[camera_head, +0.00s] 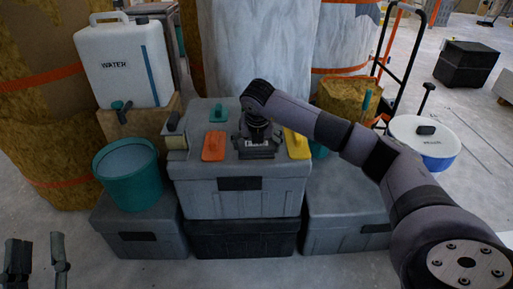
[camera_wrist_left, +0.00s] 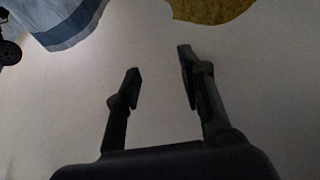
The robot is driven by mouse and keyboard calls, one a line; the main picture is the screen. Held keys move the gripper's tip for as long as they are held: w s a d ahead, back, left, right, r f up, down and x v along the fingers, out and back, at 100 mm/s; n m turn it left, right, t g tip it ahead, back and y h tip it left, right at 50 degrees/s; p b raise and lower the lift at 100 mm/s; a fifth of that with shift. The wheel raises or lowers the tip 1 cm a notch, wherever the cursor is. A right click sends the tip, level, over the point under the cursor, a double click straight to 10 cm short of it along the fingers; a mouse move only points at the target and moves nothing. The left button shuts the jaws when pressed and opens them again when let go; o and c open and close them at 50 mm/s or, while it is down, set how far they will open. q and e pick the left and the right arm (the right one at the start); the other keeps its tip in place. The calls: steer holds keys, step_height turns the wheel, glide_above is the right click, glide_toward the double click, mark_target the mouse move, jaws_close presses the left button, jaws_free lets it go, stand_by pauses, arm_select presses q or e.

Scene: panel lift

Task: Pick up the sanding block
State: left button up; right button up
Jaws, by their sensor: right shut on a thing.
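My right gripper (camera_head: 257,140) reaches down onto the top of a grey lidded crate (camera_head: 204,200). It is shut on a dark flat block (camera_head: 257,154), apparently the sanding block, which the fingers largely hide. I cannot tell whether the block touches the lid. My left gripper (camera_head: 39,257) is at the lower left of the head view, away from the crates. In the left wrist view its two fingers (camera_wrist_left: 158,82) are apart with nothing between them, above bare floor.
An orange hand tool (camera_head: 213,146), a green one (camera_head: 219,112) and a yellow one (camera_head: 297,145) lie around the right gripper. A teal bucket (camera_head: 128,190) and a white water canister (camera_head: 122,65) stand left. A white-and-blue drum (camera_head: 425,145) stands right.

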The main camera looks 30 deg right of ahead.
steer(key=shift+r, duration=0.15)
steer(key=shift+r, duration=0.2)
step_height(320, 180, up, 9)
steer(key=p, duration=0.3)
steer(key=shift+r, duration=0.15)
arm_select(q)
steer(key=s+a+f+g+y+p, duration=0.1)
steer(key=s+a+f+g+y, duration=0.1)
steer(key=f+g, duration=0.4)
steer(key=s+a+f+g+y+p, duration=0.1)
steer(key=s+f+g, duration=0.3)
steer(key=f, duration=1)
steer(key=shift+s+a+f+n+g+y, duration=0.3)
steer(key=shift+a+g+y, duration=0.5)
steer(key=shift+g, duration=1)
arm_select(e)
step_height(320, 180, up, 10)
arm_select(q)
steer(key=shift+w, duration=0.1)
